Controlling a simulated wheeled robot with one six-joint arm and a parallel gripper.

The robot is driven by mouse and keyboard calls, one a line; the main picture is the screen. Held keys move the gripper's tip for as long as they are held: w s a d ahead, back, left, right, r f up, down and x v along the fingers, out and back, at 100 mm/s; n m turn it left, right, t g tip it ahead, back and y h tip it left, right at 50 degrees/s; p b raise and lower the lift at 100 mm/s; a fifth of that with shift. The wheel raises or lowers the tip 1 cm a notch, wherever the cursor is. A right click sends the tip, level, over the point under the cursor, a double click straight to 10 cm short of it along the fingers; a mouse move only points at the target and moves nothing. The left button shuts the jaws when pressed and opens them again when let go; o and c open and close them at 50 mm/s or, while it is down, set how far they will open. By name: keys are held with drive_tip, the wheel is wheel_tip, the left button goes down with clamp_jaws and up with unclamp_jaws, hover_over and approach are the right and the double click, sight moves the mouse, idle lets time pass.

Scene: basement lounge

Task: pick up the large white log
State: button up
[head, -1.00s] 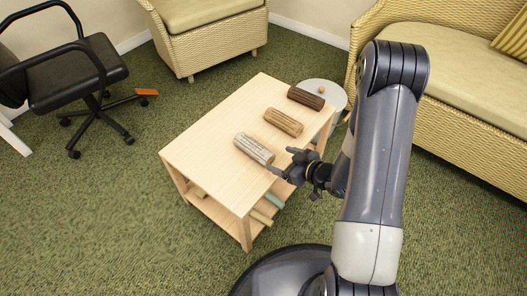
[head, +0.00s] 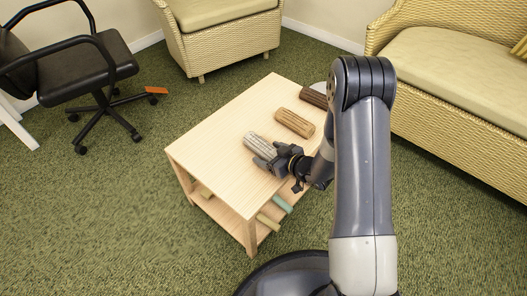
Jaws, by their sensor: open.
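The white log (head: 255,143) lies on the light wooden table (head: 212,152), the nearest of three logs in a row. My gripper (head: 265,160) is at the near right end of the white log, with its fingers over or beside that end. The near end of the log is hidden behind the gripper. The jaws are open, but I cannot tell whether they touch the log.
A tan log (head: 294,122) and a dark brown log (head: 313,95) lie farther back on the table. Cylinders (head: 282,204) rest on the lower shelf. A black chair (head: 85,70) stands left, and a wicker sofa (head: 440,110) right. The table's left half is clear.

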drive_tip(key=shift+w+a, duration=0.1)
drive_tip(key=c, duration=1.2)
